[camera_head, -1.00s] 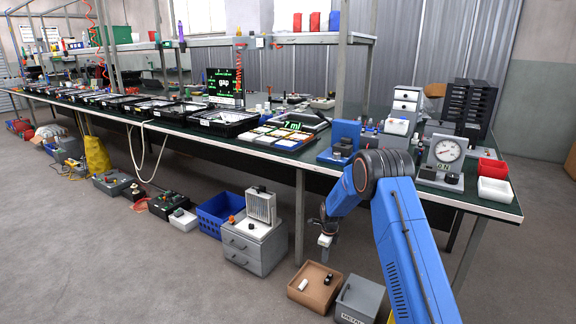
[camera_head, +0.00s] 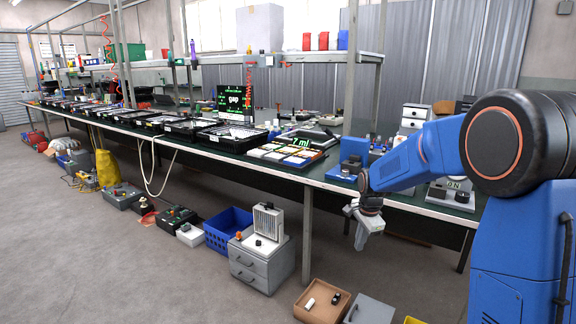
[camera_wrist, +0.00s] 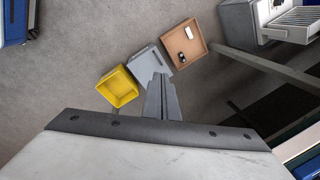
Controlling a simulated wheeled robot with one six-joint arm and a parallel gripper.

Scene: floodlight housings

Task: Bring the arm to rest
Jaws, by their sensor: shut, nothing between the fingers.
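My gripper (camera_head: 362,236) hangs at the end of my blue arm, in front of the long table's front edge (camera_head: 330,186) in the head view. It points down over the floor, apart from the table. In the wrist view my gripper's fingers (camera_wrist: 162,98) are together with nothing between them. My arm is bent, with its forearm reaching left from the big dark joint at the right.
Below are a brown tray (camera_head: 312,311) with small items, a grey bin (camera_wrist: 149,62) and a yellow bin (camera_wrist: 118,88). A grey drawer cabinet (camera_head: 258,270) and a blue crate (camera_head: 222,236) stand on the floor. A table leg (camera_head: 307,235) is near. Open floor lies left.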

